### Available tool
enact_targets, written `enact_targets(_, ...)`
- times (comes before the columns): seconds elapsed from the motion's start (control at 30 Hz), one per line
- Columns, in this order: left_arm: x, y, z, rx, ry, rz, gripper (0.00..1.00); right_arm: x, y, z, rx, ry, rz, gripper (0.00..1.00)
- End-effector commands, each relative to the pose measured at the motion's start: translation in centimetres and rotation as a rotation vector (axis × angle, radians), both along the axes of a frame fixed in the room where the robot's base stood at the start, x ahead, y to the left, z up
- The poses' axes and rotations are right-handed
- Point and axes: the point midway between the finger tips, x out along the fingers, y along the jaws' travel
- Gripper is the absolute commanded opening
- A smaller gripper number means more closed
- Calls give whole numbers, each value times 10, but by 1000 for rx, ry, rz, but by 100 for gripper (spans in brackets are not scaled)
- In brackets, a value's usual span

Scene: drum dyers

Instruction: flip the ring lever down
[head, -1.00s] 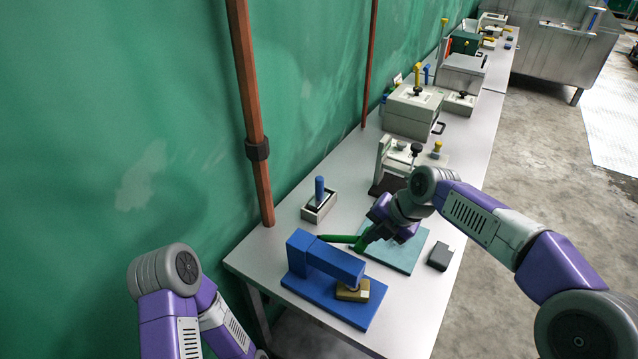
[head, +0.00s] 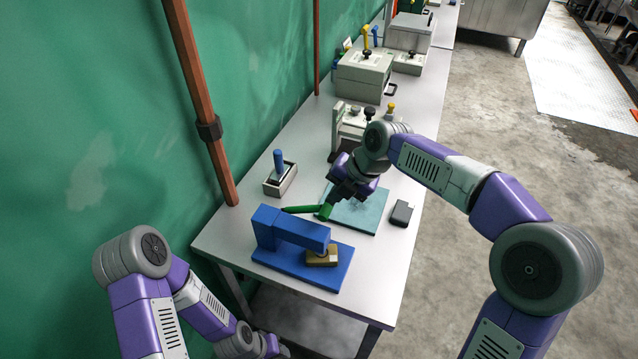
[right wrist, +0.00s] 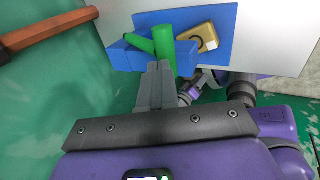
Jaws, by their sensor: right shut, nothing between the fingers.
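A green lever (head: 325,212) with a darker green rod stands at the near left edge of a teal plate (head: 358,214) on the bench. It also shows in the right wrist view (right wrist: 186,52), just beyond my fingertips. I cannot make out a ring on it. My right gripper (head: 331,203) is shut with nothing in it, close beside the green lever. In the right wrist view its closed fingers (right wrist: 160,68) overlap the lever's lower part, so I cannot tell whether they touch. My left arm is at the lower left; its jaws are not visible.
A blue press (head: 290,238) with a brass-coloured block (head: 321,256) stands in front of the lever. A grey box with a blue handle (head: 280,175) is behind left, and a dark block (head: 401,213) lies to the right. Grey machines (head: 363,77) stand farther back.

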Motion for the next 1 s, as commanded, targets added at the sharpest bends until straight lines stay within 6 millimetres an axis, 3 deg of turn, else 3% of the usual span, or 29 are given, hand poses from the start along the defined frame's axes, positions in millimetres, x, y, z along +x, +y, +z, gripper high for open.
enact_targets(0.07,0,0,17,0,0,0,43,1,2,22,1,-4,0,0)
enact_targets(0.43,0,0,15,0,0,0,43,-27,-55,66,3,-10,-6,0)
enact_targets(0.63,0,0,15,0,0,0,43,-33,-68,77,3,-8,-3,0)
enact_targets(1.0,0,0,15,0,0,0,43,-34,-69,78,3,-8,-2,0)
